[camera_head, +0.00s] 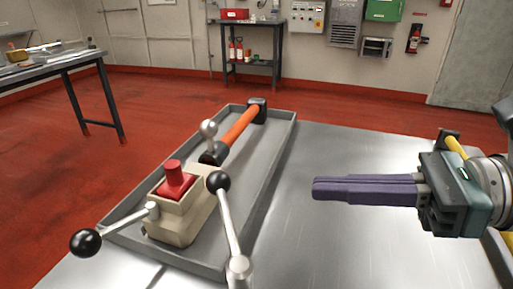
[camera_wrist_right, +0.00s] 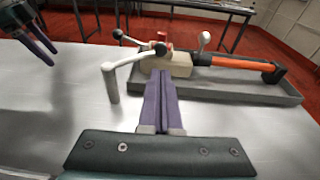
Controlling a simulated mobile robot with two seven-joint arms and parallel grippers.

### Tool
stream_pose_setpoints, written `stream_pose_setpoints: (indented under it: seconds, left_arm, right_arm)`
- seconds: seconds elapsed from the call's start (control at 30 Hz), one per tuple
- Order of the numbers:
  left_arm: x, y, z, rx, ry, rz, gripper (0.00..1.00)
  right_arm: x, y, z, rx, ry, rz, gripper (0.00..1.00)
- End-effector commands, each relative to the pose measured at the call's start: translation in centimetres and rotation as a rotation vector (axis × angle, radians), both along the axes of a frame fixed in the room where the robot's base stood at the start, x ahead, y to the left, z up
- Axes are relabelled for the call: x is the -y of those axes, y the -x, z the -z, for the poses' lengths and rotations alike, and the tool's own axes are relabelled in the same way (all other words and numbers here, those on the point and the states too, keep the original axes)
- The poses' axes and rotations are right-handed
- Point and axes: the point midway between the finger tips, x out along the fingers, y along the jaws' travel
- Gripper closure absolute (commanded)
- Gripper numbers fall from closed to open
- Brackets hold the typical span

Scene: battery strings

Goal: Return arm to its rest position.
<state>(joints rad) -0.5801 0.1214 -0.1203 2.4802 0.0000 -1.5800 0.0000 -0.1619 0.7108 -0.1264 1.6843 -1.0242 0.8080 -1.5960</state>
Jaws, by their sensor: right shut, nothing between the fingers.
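My right gripper (camera_head: 318,189) comes in from the right in the head view, above the metal table (camera_head: 330,250). Its purple fingers are pressed together with nothing between them. They point left, toward the grey tray (camera_head: 285,135), and are apart from it. In the right wrist view the shut fingers (camera_wrist_right: 161,78) point away toward the beige box. My left gripper (camera_wrist_right: 40,45) shows only in part at the upper left of the right wrist view, with dark purple fingers above the table; its opening is unclear. It is not seen in the head view.
The table's right middle is clear.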

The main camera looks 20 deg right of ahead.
Motion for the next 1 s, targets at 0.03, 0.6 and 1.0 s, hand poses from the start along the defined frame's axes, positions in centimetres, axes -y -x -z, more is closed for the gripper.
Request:
stream_pose_setpoints:
  seconds: [0.03, 0.6, 1.0]
  left_arm:
    - [0.1, 0.0, 0.0, 0.000, 0.002, -0.001, 0.31]
    - [0.1, 0.0, -2.6, -0.001, 0.006, -0.004, 0.31]
    - [-0.1, 0.0, -13.2, 0.000, -0.002, 0.001, 0.31]
  right_arm:
    - [0.1, 0.1, 0.0, 0.000, 0.000, 0.000, 1.00]
    - [-0.1, -2.1, -4.7, -0.086, -0.206, 0.196, 1.00]
    - [7.9, -2.4, -13.0, -0.878, -1.574, 1.236, 1.00]
